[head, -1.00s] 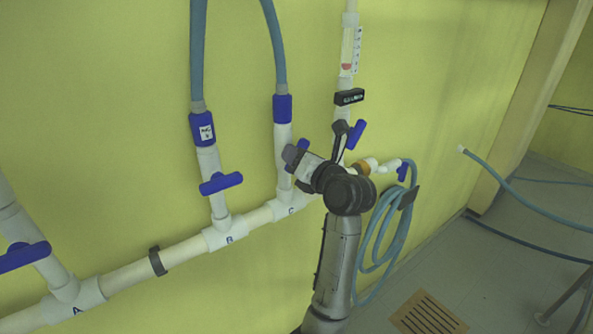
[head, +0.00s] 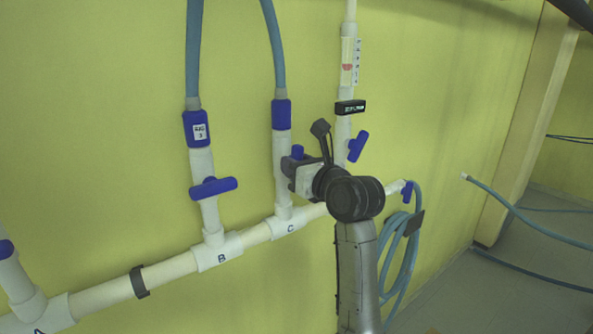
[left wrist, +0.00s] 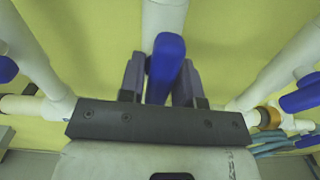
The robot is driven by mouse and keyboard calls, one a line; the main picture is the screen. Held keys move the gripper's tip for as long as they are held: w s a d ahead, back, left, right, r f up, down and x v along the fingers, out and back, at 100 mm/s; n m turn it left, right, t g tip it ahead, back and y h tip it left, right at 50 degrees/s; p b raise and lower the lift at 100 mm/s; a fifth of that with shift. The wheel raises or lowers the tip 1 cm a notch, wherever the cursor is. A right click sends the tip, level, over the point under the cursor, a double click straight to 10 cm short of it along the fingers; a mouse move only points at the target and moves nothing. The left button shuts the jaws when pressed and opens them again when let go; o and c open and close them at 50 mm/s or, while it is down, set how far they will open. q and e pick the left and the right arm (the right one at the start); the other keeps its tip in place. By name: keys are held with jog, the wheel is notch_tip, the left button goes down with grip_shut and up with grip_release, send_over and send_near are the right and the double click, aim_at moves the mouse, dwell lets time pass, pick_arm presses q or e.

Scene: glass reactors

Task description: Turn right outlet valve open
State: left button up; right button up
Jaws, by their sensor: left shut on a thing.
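My left gripper (head: 292,168) is at the valve on the white pipe branch marked C. It is shut on that valve's blue handle (head: 298,152), which is mostly hidden in the head view. In the left wrist view the blue handle (left wrist: 166,62) stands between the two dark fingers of the gripper (left wrist: 162,85), in front of a white pipe. I cannot tell how far the valve is turned. Another blue handle (head: 358,146) is on the upright pipe right of the gripper, and a blue outlet handle (head: 407,192) is at the pipe's right end. My right gripper is not in view.
Branch B has a blue handle (head: 214,188) set crosswise. Branch A's blue handle (head: 5,250) is at the left edge. A coiled hose (head: 392,262) hangs at the right. A loose hose (head: 520,210) crosses on the far right. The yellow wall (head: 90,130) is close behind the pipes.

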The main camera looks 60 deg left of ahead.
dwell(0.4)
pick_arm(q)
jog(key=o, duration=0.8)
jog(key=shift+d, duration=0.15)
jog(key=d, duration=0.4)
jog(key=w+d+b, duration=0.1)
jog(key=d, duration=0.8)
jog(key=shift+w+d, duration=0.15)
jog(key=shift+d, duration=0.15)
